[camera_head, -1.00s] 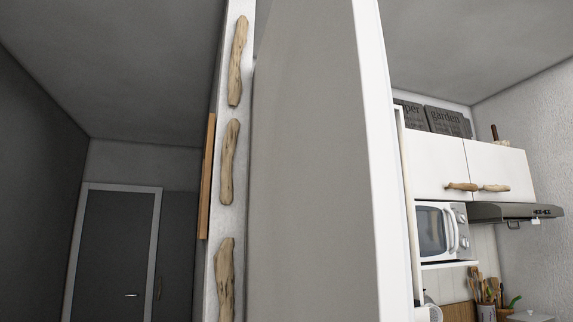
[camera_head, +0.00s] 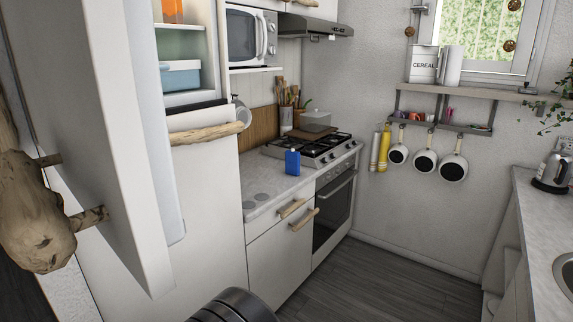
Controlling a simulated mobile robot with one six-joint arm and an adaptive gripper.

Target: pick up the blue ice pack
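A small blue ice pack (camera_head: 292,162) stands upright on the light grey counter (camera_head: 262,191), just in front of the gas hob. Nothing covers it in the head view. My gripper does not show; only a dark rounded part of my own body is at the bottom edge of the picture.
An open white fridge door (camera_head: 105,110) with driftwood handles fills the left side. The fridge shelves hold a blue container (camera_head: 180,75). The gas hob (camera_head: 308,148) is behind the pack, with a microwave (camera_head: 251,37) above. The wooden floor (camera_head: 385,285) in the middle is clear.

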